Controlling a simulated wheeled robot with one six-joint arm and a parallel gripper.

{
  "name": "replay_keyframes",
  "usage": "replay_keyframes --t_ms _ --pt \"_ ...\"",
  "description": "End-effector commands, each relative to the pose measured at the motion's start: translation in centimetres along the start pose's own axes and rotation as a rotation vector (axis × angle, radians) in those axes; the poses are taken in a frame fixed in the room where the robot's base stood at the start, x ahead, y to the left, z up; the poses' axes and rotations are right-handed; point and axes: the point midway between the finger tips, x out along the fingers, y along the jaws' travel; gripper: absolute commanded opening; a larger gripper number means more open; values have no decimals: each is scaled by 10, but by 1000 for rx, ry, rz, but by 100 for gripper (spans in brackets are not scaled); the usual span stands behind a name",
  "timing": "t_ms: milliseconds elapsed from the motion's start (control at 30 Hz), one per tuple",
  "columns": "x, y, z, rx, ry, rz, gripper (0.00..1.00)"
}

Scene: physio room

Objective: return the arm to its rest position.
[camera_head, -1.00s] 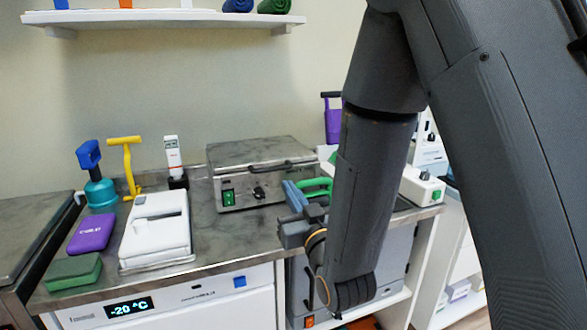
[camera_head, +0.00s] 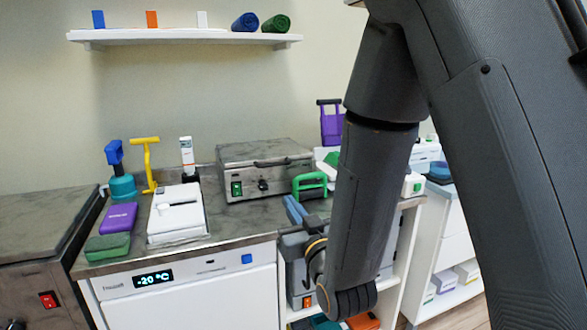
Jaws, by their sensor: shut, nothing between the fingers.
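My arm (camera_head: 372,200) hangs down across the right half of the view, bent at the elbow, with its wrist low in front of the counter. My gripper (camera_head: 292,203) points up and away beside the wrist, with its blue-grey fingers together and nothing seen between them. It appears in front of the counter's front edge, below the grey machine. The arm hides part of the counter and the cabinet behind it.
The counter (camera_head: 232,234) holds a grey machine (camera_head: 262,170), a white device (camera_head: 177,213), a purple box (camera_head: 118,217), a green block (camera_head: 107,247) and a green-handled item (camera_head: 310,182). A shelf (camera_head: 190,37) hangs above. A dark-topped unit (camera_head: 40,225) stands left.

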Motion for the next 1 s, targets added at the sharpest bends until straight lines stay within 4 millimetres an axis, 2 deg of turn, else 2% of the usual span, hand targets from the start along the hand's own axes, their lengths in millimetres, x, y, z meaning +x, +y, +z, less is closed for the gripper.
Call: replay_keyframes --t_ms 367,567,667,767,867,1000 --pt "-3 27 28 0 -212 50 0" --pt "-18 51 53 11 -417 95 0" --pt "-37 68 70 25 -568 130 0" --pt "-65 83 84 46 -732 165 0" --pt "-98 96 95 73 -896 198 0" --pt "-153 107 100 122 -1124 241 0"
